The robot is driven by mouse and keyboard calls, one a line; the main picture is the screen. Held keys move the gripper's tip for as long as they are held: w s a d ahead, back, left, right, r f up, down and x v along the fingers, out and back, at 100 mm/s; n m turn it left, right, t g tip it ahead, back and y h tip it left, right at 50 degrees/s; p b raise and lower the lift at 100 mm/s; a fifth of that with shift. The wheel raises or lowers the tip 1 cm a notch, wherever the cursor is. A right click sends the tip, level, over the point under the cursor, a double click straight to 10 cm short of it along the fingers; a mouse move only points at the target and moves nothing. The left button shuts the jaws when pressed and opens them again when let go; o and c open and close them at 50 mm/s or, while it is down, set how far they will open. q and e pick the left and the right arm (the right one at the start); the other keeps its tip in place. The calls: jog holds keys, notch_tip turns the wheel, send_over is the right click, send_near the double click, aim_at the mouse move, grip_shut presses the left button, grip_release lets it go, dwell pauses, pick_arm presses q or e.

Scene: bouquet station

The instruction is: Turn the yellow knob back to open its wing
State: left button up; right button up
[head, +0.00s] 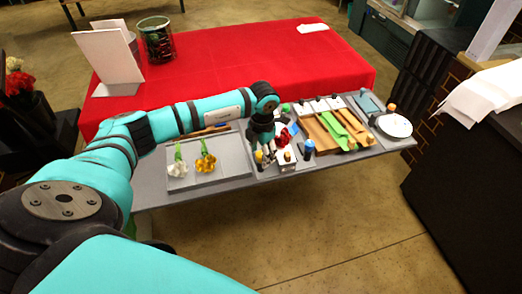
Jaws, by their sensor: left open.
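A small yellow knob (259,156) shows at the front of the grey work table, beside my left gripper's fingers. My left gripper (267,158) points down over the middle of the table, with its jaws open. It is too small in the picture to tell whether a finger touches the knob. The wing belonging to the knob cannot be made out, and the gripper hides part of that spot. My right gripper is not in view.
A white block with an orange knob (287,156), a blue cylinder (308,148) and a red item (283,138) stand close right of the gripper. A grey tray (205,180) with white and yellow flowers lies left. Green and wooden pieces and a white plate (394,126) lie right.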

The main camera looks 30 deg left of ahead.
pick_arm(q)
jog(key=shift+c, duration=0.2)
grip_shut()
jog(key=shift+n, duration=0.4)
jog(key=n+b, duration=0.1)
jog(key=n, duration=0.2)
jog(key=shift+f+b, duration=0.1)
jog(key=shift+b, duration=0.2)
jog(key=n, duration=0.5)
jog(key=shift+b, duration=0.4)
jog(key=n, duration=0.4)
jog(key=shift+n, duration=0.3)
jog(key=n, duration=0.4)
jog(key=shift+w+a+n, duration=0.1)
jog(key=shift+n, duration=0.3)
